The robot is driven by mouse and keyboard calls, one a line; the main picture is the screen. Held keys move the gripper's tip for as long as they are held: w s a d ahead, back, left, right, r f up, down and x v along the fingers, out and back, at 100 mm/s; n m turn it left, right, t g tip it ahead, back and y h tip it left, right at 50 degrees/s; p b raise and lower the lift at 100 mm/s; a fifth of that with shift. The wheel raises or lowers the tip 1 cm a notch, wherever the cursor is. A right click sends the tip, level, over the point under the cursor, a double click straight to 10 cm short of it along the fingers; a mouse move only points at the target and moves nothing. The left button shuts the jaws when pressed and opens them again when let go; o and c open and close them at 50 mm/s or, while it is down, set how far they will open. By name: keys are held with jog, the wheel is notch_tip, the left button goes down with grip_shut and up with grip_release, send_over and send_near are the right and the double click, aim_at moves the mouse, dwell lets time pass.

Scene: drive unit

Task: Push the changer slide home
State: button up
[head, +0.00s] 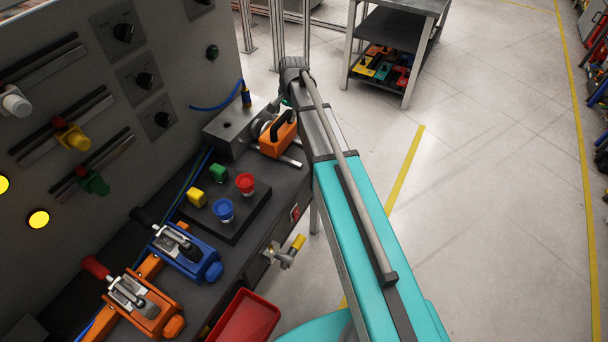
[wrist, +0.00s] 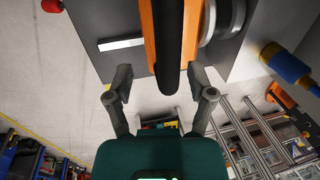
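The changer slide is an orange block (head: 275,141) with a black bar handle (head: 284,122), on pale rails at the back of the bench in the head view. A grey block (head: 229,128) stands to its left, with a round metal coupling (head: 259,127) between them. In the wrist view the orange slide (wrist: 149,32) is at the top, with its black handle (wrist: 169,55) toward me. My gripper (wrist: 158,80) is open, its fingers on either side of the handle's end, with visible gaps. In the head view my arm hides most of the gripper.
A button box (head: 227,205) with coloured buttons sits in front of the slide. Blue (head: 185,250) and orange (head: 140,305) toggle clamps and a red tray (head: 245,318) are nearer. A blue-and-yellow connector (wrist: 287,65) is right of the slide in the wrist view. Open floor lies right.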

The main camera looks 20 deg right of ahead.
jog(key=shift+s+d+r+p, duration=0.75)
jog(key=shift+r+p, duration=4.5)
jog(key=shift+r, duration=0.4)
jog(key=s+a+f+n+b, duration=0.1)
jog(key=s+f+n+b, duration=0.3)
jog(key=s+f+b, duration=0.3)
jog(key=s+a+f+n+g+h+b, duration=0.1)
jog(key=s+f+n+b, duration=0.3)
jog(key=s, duration=1.2)
notch_tip(320, 180, down, 5)
jog(key=b, duration=0.4)
jog(key=shift+s+n+g+h, duration=0.3)
jog(key=shift+a+r, duration=0.1)
jog(key=w+r+m+p, duration=0.4)
jog(key=w+r+p, duration=0.3)
jog(key=w, duration=0.5)
jog(key=w+d+r+m+t+y+p, duration=0.1)
jog(key=w+r+m+p, duration=0.3)
jog(key=w+r+p, duration=0.4)
jog(key=w, duration=0.3)
jog(key=shift+w+r+m+t+y, duration=0.3)
jog(key=shift+w, duration=0.05)
jog(key=shift+f, duration=0.2)
